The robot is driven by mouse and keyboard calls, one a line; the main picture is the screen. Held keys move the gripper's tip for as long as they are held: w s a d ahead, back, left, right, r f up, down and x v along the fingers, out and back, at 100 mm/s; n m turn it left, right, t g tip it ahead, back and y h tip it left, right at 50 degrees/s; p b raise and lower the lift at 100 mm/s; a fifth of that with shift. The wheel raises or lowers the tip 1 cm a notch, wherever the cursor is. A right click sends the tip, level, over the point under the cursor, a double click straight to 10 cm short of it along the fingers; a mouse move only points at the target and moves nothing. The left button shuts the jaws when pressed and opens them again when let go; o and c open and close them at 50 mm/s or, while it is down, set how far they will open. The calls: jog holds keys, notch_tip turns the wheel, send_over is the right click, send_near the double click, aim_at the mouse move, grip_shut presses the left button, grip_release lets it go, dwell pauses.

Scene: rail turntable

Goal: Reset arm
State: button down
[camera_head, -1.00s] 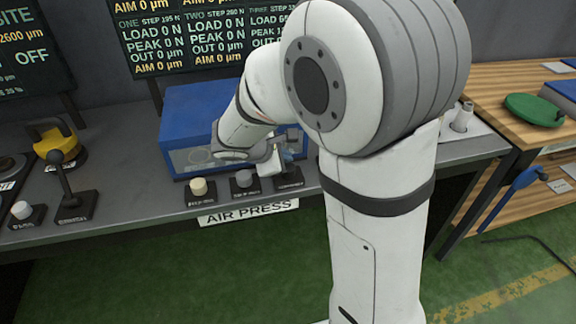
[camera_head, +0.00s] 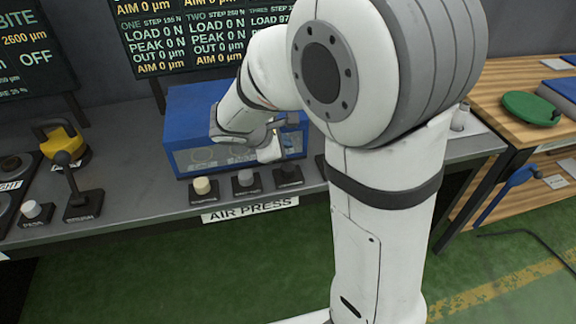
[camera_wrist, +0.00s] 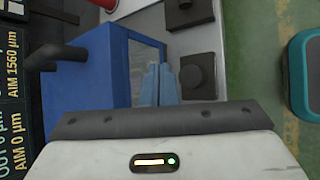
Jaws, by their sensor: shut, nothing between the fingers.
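My gripper (camera_wrist: 161,82) shows in the wrist view with its two blue-grey fingers together and nothing between them. In the head view my arm reaches from the right over the bench, and its end hangs in front of the blue air press box (camera_head: 190,112). The fingertips are hard to make out there. The blue box also shows in the wrist view (camera_wrist: 100,65), just left of the fingers. A control block with a round knob (camera_wrist: 197,76) lies right of the fingers in that view.
A cream knob (camera_head: 203,186) and a grey knob (camera_head: 245,178) stand at the bench's front edge above the AIR PRESS label (camera_head: 250,209). A black lever (camera_head: 72,180) and yellow handle (camera_head: 62,140) stand left. A wooden bench (camera_head: 490,95) with a green disc (camera_head: 532,108) is right.

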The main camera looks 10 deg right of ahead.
jog(key=s+r+m+g+y, duration=0.1)
jog(key=s+m+y, duration=0.2)
jog(key=s+m, duration=0.5)
jog(key=s+d+r+m+g+y, duration=0.1)
jog(key=s+m+y, duration=0.3)
jog(key=s+m, duration=0.4)
jog(key=s+r, duration=0.1)
jog(key=s, duration=0.3)
jog(key=shift+s+r+g, duration=0.15)
jog(key=shift+s+g, duration=0.15)
jog(key=shift+g, duration=0.1)
jog(key=shift+d, duration=0.1)
dwell(3.7)
dwell(1.1)
